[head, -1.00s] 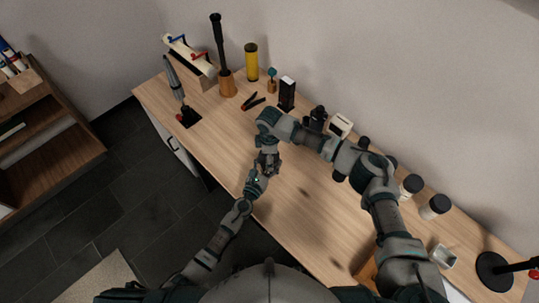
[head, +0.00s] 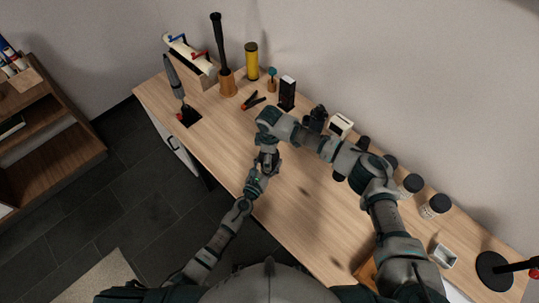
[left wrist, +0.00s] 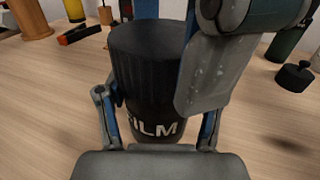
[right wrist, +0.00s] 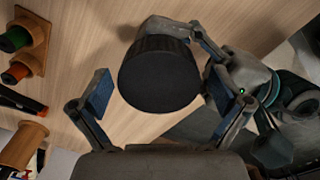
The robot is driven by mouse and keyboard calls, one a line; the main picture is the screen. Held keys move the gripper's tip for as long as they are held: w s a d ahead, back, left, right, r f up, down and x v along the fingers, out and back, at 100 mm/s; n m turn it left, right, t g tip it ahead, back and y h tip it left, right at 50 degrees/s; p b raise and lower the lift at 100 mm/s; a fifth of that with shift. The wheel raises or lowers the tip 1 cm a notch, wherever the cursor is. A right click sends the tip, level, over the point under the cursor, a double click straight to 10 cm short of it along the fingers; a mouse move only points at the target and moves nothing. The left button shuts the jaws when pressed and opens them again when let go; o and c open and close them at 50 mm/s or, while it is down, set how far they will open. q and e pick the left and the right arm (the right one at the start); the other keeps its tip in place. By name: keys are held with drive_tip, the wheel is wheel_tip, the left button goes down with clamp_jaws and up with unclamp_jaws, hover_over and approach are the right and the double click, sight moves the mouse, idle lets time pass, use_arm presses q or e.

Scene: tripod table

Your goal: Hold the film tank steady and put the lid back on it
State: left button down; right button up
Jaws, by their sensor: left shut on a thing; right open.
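The black film tank (left wrist: 151,128), with white lettering, stands upright in the left wrist view. My left gripper (left wrist: 158,132) is shut on its lower body. A black ribbed lid (left wrist: 150,42) sits on top of the tank; I cannot tell whether it is fully seated. In the right wrist view the lid (right wrist: 158,76) shows from above, and my right gripper (right wrist: 150,80) is open with a finger to each side of it. In the head view both grippers meet over the table's front part, and my right arm hides the tank.
A small black knobbed piece (left wrist: 295,76) lies apart on the wooden table (head: 315,225). Several items line the back, including a yellow cylinder (head: 251,62), a black box (head: 287,93) and jars (head: 434,206).

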wheel_tip(320, 180, up, 12)
idle(0.5)
drive_tip(key=shift+f, duration=0.1)
use_arm(q)
drive_tip(key=shift+c, duration=0.5)
unclamp_jaws()
use_arm(e)
drive_tip(key=shift+w, duration=0.1)
use_arm(q)
drive_tip(key=shift+s, duration=0.1)
drive_tip(key=v, duration=1.1)
drive_tip(key=shift+s+a+f, duration=0.1)
drive_tip(key=shift+s+a, duration=0.2)
use_arm(e)
drive_tip(key=shift+a, duration=0.1)
